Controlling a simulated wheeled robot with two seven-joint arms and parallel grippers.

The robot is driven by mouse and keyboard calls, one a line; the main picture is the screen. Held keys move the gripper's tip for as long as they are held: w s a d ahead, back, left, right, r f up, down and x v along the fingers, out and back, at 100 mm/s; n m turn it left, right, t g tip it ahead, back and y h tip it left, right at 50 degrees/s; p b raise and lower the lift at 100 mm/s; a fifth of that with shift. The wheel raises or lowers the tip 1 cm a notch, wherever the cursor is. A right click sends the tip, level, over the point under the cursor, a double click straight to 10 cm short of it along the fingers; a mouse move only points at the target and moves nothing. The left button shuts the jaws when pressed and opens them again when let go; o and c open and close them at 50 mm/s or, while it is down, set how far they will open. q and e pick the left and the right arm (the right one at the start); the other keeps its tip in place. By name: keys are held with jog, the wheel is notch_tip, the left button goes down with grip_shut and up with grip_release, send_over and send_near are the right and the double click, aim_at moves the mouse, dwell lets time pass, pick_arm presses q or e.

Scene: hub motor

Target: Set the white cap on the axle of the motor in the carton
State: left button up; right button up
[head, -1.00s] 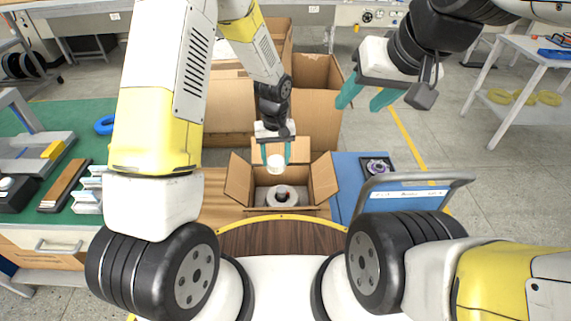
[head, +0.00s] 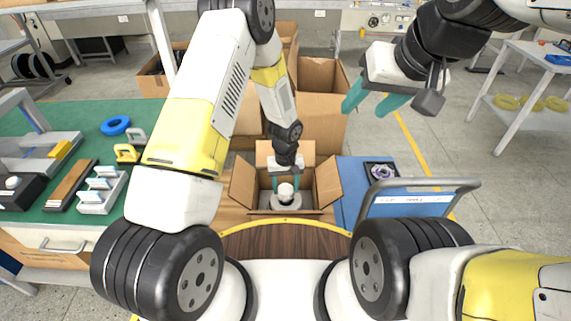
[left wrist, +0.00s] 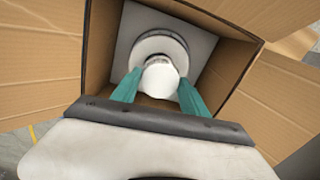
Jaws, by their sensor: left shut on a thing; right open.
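The white cap (head: 286,190) is between the teal fingers of my left gripper (head: 285,186), which is shut on it. In the left wrist view the cap (left wrist: 161,80) shows between the fingertips (left wrist: 158,88), in front of the round motor (left wrist: 160,48). The motor (head: 287,203) lies in the open carton (head: 321,184), below the cap. The cap hides the axle, and I cannot tell whether the cap touches it. My right gripper (head: 377,104) is open and empty, held high at the right.
The carton's flaps (head: 242,182) stand open around the gripper. A blue surface with a dark part (head: 380,171) lies to the right, behind a grey handle (head: 420,186). A green workbench (head: 80,125) with tools is at the left. Taller cartons (head: 318,95) stand behind.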

pick_arm(q)
jog(key=o, duration=1.3)
jog(key=shift+f, duration=0.1)
